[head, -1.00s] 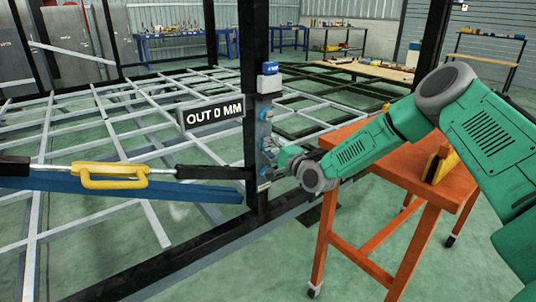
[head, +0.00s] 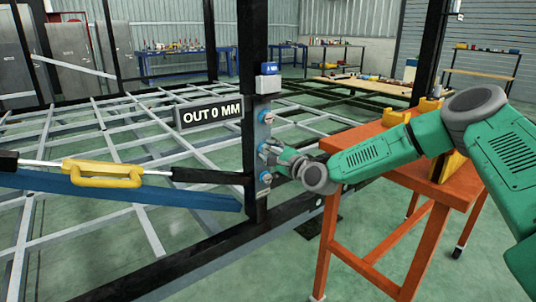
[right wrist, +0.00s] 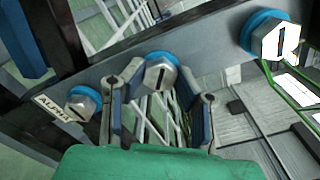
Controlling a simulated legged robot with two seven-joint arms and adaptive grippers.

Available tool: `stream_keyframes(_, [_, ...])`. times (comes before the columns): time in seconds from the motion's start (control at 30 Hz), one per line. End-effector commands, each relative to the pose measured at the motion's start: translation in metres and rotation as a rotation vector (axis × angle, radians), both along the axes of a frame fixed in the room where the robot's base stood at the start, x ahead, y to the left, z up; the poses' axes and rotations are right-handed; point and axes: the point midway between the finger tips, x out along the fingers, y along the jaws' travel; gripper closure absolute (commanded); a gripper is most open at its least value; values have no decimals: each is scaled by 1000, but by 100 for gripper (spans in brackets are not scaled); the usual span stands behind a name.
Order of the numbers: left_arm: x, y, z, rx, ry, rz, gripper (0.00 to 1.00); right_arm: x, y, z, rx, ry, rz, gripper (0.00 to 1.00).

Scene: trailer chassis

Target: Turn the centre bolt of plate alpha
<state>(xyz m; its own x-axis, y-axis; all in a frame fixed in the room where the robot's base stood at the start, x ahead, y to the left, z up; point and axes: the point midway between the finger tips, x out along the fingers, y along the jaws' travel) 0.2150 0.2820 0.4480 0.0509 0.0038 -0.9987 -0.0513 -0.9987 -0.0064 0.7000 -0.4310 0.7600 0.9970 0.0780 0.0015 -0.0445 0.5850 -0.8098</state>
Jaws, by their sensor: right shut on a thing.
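Plate alpha is a grey strip (right wrist: 215,52) on the dark upright post in the head view; a label reading ALPHA (right wrist: 58,109) shows in the right wrist view. It carries several bolts with blue collars. The centre bolt (right wrist: 161,74) has a silver slotted hex head and sits between my right gripper's fingers. My right gripper (right wrist: 162,98) is shut on this bolt, one finger on each side. In the head view my right gripper (head: 272,155) reaches the plate from the right and partly hides the bolt. My left gripper is not in view.
Outer bolts sit at either side, one near the label (right wrist: 82,104) and one farther right (right wrist: 277,38). A sign (head: 210,112) reads OUT 0 MM. An orange table (head: 400,165) stands under my right forearm. A yellow-handled strut (head: 103,174) meets the post from the left.

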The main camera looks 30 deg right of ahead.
Motion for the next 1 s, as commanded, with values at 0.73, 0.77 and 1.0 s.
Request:
stream_keyframes(0.73, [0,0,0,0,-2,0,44,-2,1,-3,-1,7,1,53])
stream_keyframes(0.77, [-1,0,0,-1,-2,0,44,-1,1,-2,-1,6,1,53])
stream_keyframes(1.0, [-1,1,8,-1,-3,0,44,-1,2,1,-48,0,1,53])
